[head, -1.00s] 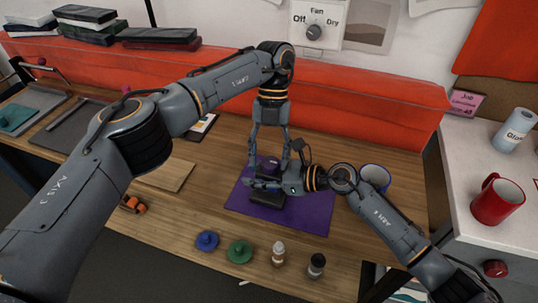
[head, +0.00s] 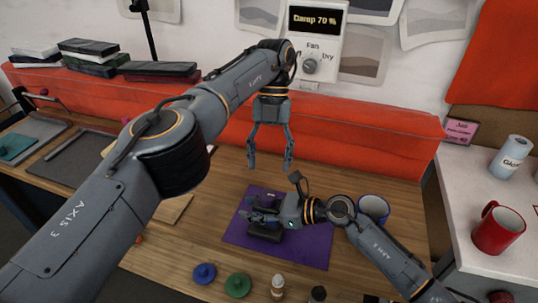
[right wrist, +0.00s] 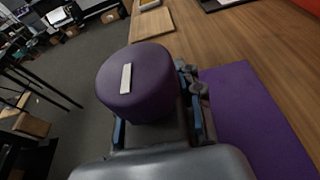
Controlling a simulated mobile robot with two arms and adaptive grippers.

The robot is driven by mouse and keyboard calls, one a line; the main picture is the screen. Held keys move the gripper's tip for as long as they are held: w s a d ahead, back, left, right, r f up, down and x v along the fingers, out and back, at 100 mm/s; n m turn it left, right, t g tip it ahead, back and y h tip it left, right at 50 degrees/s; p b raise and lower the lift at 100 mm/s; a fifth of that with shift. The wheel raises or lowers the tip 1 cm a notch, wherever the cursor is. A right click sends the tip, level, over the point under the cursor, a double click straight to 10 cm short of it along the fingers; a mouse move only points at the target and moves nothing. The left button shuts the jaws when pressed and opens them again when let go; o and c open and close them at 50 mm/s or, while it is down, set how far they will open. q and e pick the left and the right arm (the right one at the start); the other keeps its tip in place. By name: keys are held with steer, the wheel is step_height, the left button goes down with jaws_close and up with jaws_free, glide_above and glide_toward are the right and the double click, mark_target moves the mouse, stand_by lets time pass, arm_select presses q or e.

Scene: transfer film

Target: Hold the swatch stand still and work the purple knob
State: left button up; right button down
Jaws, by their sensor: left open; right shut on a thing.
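The purple knob (right wrist: 135,80), round with a pale bar mark on top, fills the middle of the right wrist view. It sits on the dark swatch stand (head: 264,233), which stands on a purple mat (head: 312,232). My left gripper (head: 270,168) is open and empty, pointing down above and behind the stand, clear of the knob. In the head view the right gripper partly hides the stand and knob.
A wall unit (head: 315,45) reads "Damp 70 %" above a Fan dial (head: 310,65). A blue mug (head: 373,208) stands right of the mat, close to my right arm. Blue (head: 204,273) and green (head: 237,284) lids and bottles (head: 278,286) line the front.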

arm_select(q)
steer(key=shift+r, duration=0.35)
steer(key=shift+w, duration=0.1)
arm_select(e)
steer(key=c, duration=0.8)
jaws_free()
